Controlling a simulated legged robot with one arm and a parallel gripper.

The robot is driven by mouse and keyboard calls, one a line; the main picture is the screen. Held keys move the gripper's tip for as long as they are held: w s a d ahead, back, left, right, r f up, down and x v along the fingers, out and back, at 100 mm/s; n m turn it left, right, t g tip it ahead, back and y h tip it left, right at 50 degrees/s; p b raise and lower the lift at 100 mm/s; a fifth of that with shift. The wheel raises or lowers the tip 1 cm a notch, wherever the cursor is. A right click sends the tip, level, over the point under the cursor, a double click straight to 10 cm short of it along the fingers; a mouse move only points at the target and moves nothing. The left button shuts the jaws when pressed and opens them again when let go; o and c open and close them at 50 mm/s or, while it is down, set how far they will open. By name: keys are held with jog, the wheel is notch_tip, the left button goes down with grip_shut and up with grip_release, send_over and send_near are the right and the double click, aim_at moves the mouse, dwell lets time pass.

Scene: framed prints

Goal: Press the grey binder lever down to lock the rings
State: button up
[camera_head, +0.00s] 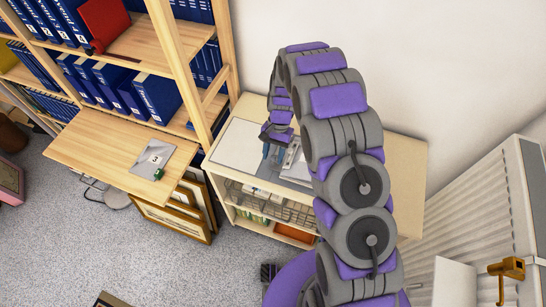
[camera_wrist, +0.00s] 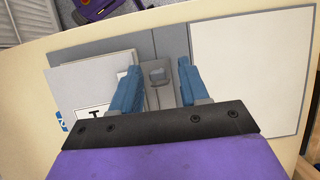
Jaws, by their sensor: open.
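A grey binder (camera_wrist: 160,42) lies open on the low wooden cabinet; part of it also shows in the head view (camera_head: 226,160). White sheets (camera_wrist: 92,80) lie on its left side, and a large pale panel (camera_wrist: 245,70) covers the right side. The small grey lever (camera_wrist: 157,74) stands on the spine strip. My gripper (camera_wrist: 159,66) is open, with one blue finger on each side of the lever in the picture and nothing held. Contact with the lever cannot be told. The rings are not clearly visible. In the head view my gripper (camera_head: 273,149) is small above the binder.
The cabinet top (camera_head: 400,165) is bare on the right, against the wall. A wooden bookcase (camera_head: 160,45) with blue binders stands at left, with a pull-out board (camera_head: 95,150). Framed prints (camera_head: 172,222) lean below it. A radiator (camera_head: 480,215) stands at right.

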jog(key=shift+s+a+f, duration=0.1)
jog(key=shift+s+f, duration=0.15)
jog(key=shift+f, duration=0.3)
grip_shut()
